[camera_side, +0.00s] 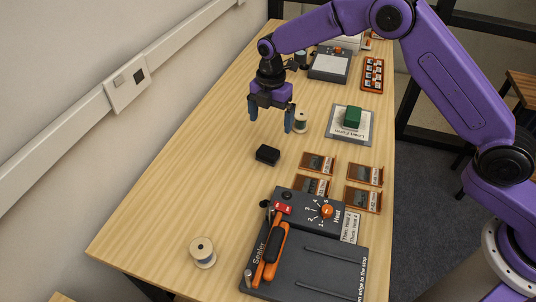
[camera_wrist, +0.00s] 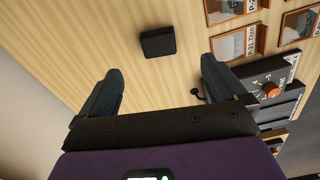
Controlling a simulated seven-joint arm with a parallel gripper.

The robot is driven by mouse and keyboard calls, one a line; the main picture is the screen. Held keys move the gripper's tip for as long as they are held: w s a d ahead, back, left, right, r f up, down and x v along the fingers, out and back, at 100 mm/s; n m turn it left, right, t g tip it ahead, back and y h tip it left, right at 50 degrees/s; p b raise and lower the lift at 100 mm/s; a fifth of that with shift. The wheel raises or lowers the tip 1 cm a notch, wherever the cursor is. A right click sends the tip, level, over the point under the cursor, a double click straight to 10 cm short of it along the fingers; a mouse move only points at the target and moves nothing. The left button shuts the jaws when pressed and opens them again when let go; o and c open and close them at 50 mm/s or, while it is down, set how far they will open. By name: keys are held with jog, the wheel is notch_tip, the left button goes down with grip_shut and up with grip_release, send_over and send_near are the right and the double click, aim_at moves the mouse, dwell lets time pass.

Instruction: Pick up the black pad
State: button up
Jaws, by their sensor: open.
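The black pad (camera_side: 267,155) is a small dark block lying flat on the wooden table in the side view. It also shows in the wrist view (camera_wrist: 158,42), ahead of the fingertips and a little left of centre. My gripper (camera_side: 270,122) is open and empty, raised above the table behind the pad in the side view. In the wrist view, my gripper (camera_wrist: 163,75) has its two blue-grey fingers spread wide, with bare table between them. The pad is fully visible and nothing touches it.
A sealer (camera_side: 310,250) with an orange-handled arm fills the table's near end. Several framed cards (camera_side: 318,163) lie right of the pad. One spool (camera_side: 203,252) stands near the left edge, another (camera_side: 301,122) by my gripper. A green block (camera_side: 352,116) sits on a card. Table left of the pad is clear.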

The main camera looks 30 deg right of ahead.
send_over(268, 150)
jog(key=f, duration=0.7)
jog(key=shift+d, duration=0.4)
jog(key=f, duration=0.3)
jog(key=shift+s+a+f, duration=0.1)
jog(key=shift+a+f, duration=0.3)
jog(key=shift+f, duration=0.65)
jog(key=shift+c, duration=0.3)
jog(key=c, duration=1)
